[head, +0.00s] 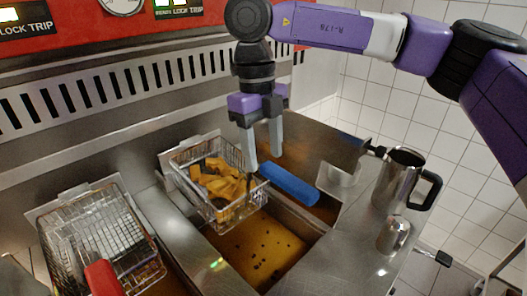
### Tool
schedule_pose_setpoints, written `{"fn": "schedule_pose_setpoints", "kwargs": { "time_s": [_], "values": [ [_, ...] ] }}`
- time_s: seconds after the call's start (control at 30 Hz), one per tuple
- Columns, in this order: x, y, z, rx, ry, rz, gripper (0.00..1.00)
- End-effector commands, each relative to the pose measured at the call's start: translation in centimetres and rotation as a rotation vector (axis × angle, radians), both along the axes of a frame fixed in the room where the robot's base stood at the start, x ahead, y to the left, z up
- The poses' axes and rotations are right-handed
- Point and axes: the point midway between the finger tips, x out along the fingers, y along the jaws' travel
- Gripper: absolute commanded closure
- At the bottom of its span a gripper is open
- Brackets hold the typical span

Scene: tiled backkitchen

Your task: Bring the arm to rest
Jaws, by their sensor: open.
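My gripper (262,148) hangs from my purple and black arm with its fingers pointing down. Its two grey fingers are apart, and nothing shows between them. It is above the right fry basket (237,213), near that basket's blue handle (288,184). The wire basket holds several yellow-brown fried pieces (217,181) and sits at the back of the right oil well. Whether the fingertips touch the basket or handle cannot be told from this view.
A second wire basket (95,236) with a red handle (102,278) is at the left. Brown oil (256,249) fills the open well. A steel jug (397,180) and a smaller steel container (394,235) stand on the right counter. A red control panel (90,32) is behind.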

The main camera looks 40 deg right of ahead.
Motion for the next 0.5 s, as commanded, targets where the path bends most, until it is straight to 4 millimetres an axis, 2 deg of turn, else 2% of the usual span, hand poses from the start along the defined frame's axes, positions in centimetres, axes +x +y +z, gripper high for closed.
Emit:
{"fn": "schedule_pose_setpoints", "kwargs": {
  "time_s": [0.3, 0.5],
  "values": [
    [0.7, 0.1, 4.9, -0.002, -0.005, 0.000, 0.46],
    [0.9, 0.0, 7.0, -0.001, -0.003, -0.001, 0.46]
  ]
}}
